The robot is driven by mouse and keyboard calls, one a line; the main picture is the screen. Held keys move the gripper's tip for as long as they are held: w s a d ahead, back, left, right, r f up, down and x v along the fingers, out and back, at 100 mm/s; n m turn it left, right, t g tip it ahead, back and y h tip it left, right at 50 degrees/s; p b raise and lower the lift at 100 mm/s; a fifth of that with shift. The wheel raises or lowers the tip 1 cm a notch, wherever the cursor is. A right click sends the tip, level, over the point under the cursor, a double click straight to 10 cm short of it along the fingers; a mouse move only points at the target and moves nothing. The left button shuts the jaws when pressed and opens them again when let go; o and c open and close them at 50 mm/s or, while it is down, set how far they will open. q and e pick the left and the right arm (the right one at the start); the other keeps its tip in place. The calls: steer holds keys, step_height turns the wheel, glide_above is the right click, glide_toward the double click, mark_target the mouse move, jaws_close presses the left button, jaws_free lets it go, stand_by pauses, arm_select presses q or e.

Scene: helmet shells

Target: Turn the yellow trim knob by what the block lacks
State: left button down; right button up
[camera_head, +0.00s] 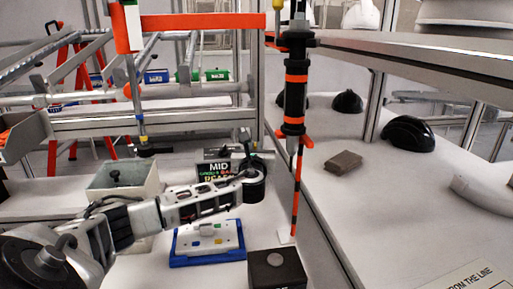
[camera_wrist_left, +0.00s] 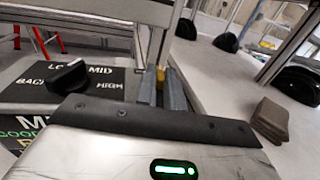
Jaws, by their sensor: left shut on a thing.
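My left arm comes in from the left in the head view, and its gripper (camera_head: 252,170) is beside a dark sign. In the left wrist view the gripper (camera_wrist_left: 161,88) is shut on the yellow trim knob (camera_wrist_left: 160,75), of which only a small part shows between the fingers. A black pointer knob (camera_wrist_left: 69,76) sits on a panel marked LOW, MID, HIGH and BACK. A brown block (camera_head: 343,162) lies on the white surface at the right; it also shows in the left wrist view (camera_wrist_left: 271,119). My right gripper is not in view.
A dark sign reading MID (camera_head: 216,172) stands behind my arm. A blue tray (camera_head: 208,262) holds a white panel, with a black box (camera_head: 277,268) beside it. A black and red tool (camera_head: 295,95) hangs near the gripper. Black helmet shells (camera_head: 408,134) stand at the right.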

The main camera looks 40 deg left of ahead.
arm_select(q)
steer(key=shift+s+a+m+t+h, duration=0.1)
steer(key=shift+a+m+t+h, duration=0.05)
steer(key=shift+m+t+h, duration=0.6)
steer(key=shift+s+a+m+t+h, duration=0.1)
steer(key=shift+m+t+h, duration=0.35)
steer(key=shift+h, duration=0.5)
steer(key=shift+w, duration=0.1)
steer(key=c, duration=1.5)
jaws_free()
steer(key=b+v, duration=0.2)
steer(key=v, duration=1.4)
steer(key=shift+r, duration=0.15)
steer(key=shift+d, duration=0.1)
